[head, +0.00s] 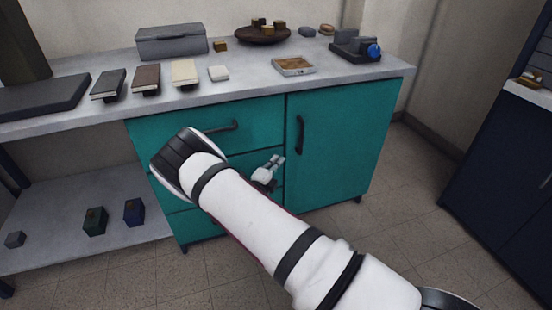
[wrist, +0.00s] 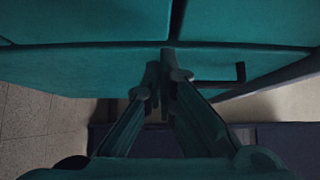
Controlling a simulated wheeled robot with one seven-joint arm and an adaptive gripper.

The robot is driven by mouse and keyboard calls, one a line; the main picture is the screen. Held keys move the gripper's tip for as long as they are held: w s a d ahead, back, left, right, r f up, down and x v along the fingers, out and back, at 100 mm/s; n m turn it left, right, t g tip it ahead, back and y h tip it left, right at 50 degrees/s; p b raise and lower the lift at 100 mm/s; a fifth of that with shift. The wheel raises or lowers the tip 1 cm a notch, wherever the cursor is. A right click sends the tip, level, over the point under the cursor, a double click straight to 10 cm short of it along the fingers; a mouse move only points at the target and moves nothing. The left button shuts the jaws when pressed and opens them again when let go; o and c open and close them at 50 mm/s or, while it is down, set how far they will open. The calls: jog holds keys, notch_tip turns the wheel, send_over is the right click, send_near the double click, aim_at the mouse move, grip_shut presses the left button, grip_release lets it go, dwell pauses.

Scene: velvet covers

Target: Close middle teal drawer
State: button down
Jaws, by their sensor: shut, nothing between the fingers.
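The teal cabinet has drawers on its left side and a door on its right. The middle teal drawer (head: 238,161) shows only in part, because my arm and gripper cover much of its front. I cannot tell how far it stands out. My gripper (head: 275,163) is shut and empty, in front of the drawer's right part near the door. In the wrist view my gripper's fingertips (wrist: 165,76) are close together against a background of teal panels; contact is unclear. The middle drawer's handle is not clearly visible.
The top drawer (head: 258,113) looks flush, with a dark bar handle. The door (head: 340,140) has a dark upright handle (head: 300,133). Books, a grey box (head: 170,42) and a tray (head: 293,66) rest on the counter. A low shelf is at left; open floor lies in front.

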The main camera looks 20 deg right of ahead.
jog(key=p+v, duration=0.3)
jog(key=v, duration=0.7)
jog(key=s+d+r+m+g, duration=0.4)
jog(key=s+r+m+g, duration=0.15)
jog(key=r+m, duration=0.3)
jog(key=s+d+r+m+g, duration=0.35)
jog(key=s+r+m, duration=0.25)
jog(key=r+m, duration=0.25)
jog(key=s+d+r+m+g, duration=0.3)
jog(key=s+r+m+g, duration=0.25)
jog(key=r+m, duration=0.3)
jog(key=s+a+r+m+y, duration=0.1)
jog(key=s+r+m+y, duration=0.4)
jog(key=s, duration=0.4)
jog(key=s+a+r+m+y, duration=0.1)
jog(key=s+r+m+y, duration=0.15)
jog(key=s+m, duration=0.5)
jog(key=s+a+r+m+t+y, duration=0.15)
jog(key=s+a+m+y, duration=0.55)
jog(key=s, duration=0.7)
notch_tip(320, 180, up, 28)
jog(key=t+h+p, duration=0.1)
jog(key=t+p, duration=0.3)
jog(key=p, duration=2.1)
jog(key=shift+w+a+h+p, duration=0.2)
jog(key=shift+a+h+p, duration=0.05)
jog(key=shift+h+p, duration=0.1)
